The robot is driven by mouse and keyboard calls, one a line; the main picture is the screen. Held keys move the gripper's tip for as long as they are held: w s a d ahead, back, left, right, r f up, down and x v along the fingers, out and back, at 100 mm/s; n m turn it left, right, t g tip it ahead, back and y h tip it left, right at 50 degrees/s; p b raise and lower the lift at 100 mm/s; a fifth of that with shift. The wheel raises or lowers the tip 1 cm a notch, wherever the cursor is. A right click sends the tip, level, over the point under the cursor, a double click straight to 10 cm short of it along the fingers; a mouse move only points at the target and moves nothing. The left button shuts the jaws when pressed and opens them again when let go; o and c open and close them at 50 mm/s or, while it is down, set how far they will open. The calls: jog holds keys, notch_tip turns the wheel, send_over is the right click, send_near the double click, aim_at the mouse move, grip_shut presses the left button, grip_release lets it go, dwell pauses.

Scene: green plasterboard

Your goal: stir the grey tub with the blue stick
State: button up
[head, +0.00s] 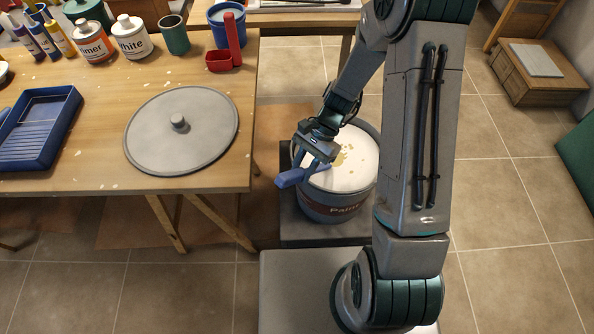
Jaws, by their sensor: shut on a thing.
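The grey tub (330,212) stands on a dark low platform right of the table, its dark red label reading "Paint". It is open, and white paint with a few yellowish patches shows inside. My gripper (316,166) is over the tub's left side and is shut on the blue stick (291,179). One end of the stick juts out to the left past the tub's rim. Its other end lies over the white paint near the rim; I cannot tell whether it dips in.
A wooden step (535,85) stands at back right.

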jog(key=shift+w+d+f+b, duration=1)
jog(key=shift+w+d+f, duration=0.7)
jog(key=shift+f, duration=0.15)
jog(key=shift+a, duration=0.1)
